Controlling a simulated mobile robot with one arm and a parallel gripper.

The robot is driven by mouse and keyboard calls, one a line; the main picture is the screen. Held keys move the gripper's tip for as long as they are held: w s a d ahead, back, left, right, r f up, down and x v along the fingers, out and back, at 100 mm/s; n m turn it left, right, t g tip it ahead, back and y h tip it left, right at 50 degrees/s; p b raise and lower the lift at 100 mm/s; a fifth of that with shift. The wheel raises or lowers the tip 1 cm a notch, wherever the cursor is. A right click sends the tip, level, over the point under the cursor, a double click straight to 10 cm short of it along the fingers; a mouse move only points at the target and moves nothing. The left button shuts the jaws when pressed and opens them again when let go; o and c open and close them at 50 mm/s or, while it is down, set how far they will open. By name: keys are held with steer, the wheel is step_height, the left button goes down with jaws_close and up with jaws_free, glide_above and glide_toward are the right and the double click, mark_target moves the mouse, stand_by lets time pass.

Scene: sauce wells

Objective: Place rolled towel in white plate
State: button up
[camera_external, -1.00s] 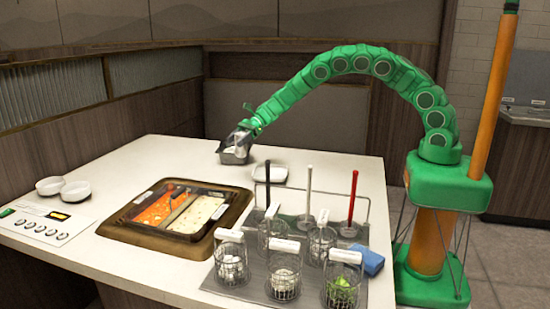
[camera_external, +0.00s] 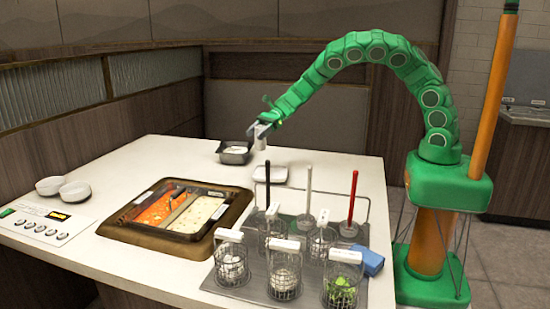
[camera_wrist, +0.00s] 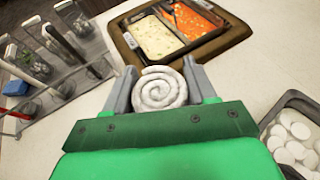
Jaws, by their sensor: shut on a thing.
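My gripper (camera_external: 259,133) is shut on a white rolled towel (camera_external: 260,144) and holds it above the counter. In the wrist view the towel (camera_wrist: 160,90) shows its spiral end between the two grey fingers of my gripper (camera_wrist: 157,78). The white plate (camera_external: 269,174) is a small, squarish dish on the counter, just below and slightly right of the towel in the outside view. It looks empty there. The plate does not show in the wrist view.
A grey metal tray (camera_external: 234,158) with white pieces stands left of the plate; it also shows in the wrist view (camera_wrist: 268,121). A rack (camera_external: 290,285) with baskets and upright ladles is in front. The hot pot (camera_external: 125,234) sits front left.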

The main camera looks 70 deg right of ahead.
steer(key=s+d+n+g, duration=0.2)
steer(key=s+d+g, duration=0.15)
steer(key=s, duration=1.45)
steer(key=w+a+f, duration=0.2)
steer(key=w+f, duration=0.6)
steer(key=w, duration=0.5)
steer(key=shift+w+f+t+y, duration=0.3)
steer(key=shift+w+t, duration=0.05)
steer(key=shift+w, duration=0.05)
steer(key=shift+f, duration=0.1)
steer(key=shift+w+f, duration=0.15)
steer(key=shift+f, duration=1.5)
steer(key=o, duration=1)
steer(key=shift+f, duration=0.15)
